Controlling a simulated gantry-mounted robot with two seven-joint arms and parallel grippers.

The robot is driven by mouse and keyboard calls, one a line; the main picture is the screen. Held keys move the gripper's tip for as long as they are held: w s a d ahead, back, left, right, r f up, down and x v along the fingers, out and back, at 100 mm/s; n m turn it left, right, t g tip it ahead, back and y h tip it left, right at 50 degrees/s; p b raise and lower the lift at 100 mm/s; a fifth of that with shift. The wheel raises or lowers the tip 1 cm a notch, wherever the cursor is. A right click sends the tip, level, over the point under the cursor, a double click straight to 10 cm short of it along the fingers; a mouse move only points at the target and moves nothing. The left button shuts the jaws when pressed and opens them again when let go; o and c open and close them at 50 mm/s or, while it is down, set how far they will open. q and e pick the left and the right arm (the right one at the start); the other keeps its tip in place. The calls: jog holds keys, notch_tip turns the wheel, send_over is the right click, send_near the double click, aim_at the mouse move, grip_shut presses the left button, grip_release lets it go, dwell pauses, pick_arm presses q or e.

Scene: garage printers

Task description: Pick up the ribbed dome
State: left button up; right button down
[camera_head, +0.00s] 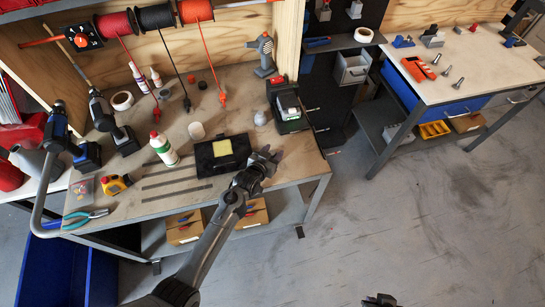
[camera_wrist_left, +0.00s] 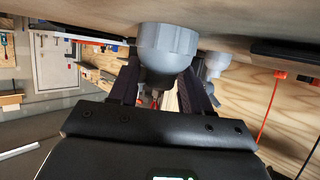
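The ribbed dome (camera_wrist_left: 167,45) is a grey rounded piece with a ribbed rim. In the left wrist view it is close ahead, between the spread dark fingers of my left gripper (camera_wrist_left: 165,85), with its rim near the tabletop. I see no clear grip on it. In the head view my left gripper (camera_head: 265,158) is over the right front part of the workbench, and I cannot clearly separate the dome from the fingers there. The dark tip of my right gripper (camera_head: 380,300) shows at the bottom edge, too little to tell its state.
A second grey piece (camera_wrist_left: 215,63) stands behind the dome. Open floor lies to the right.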

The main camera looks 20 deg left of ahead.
pick_arm(q)
jog(key=c, duration=0.7)
jog(key=shift+f, duration=0.1)
jog(key=shift+c, duration=0.2)
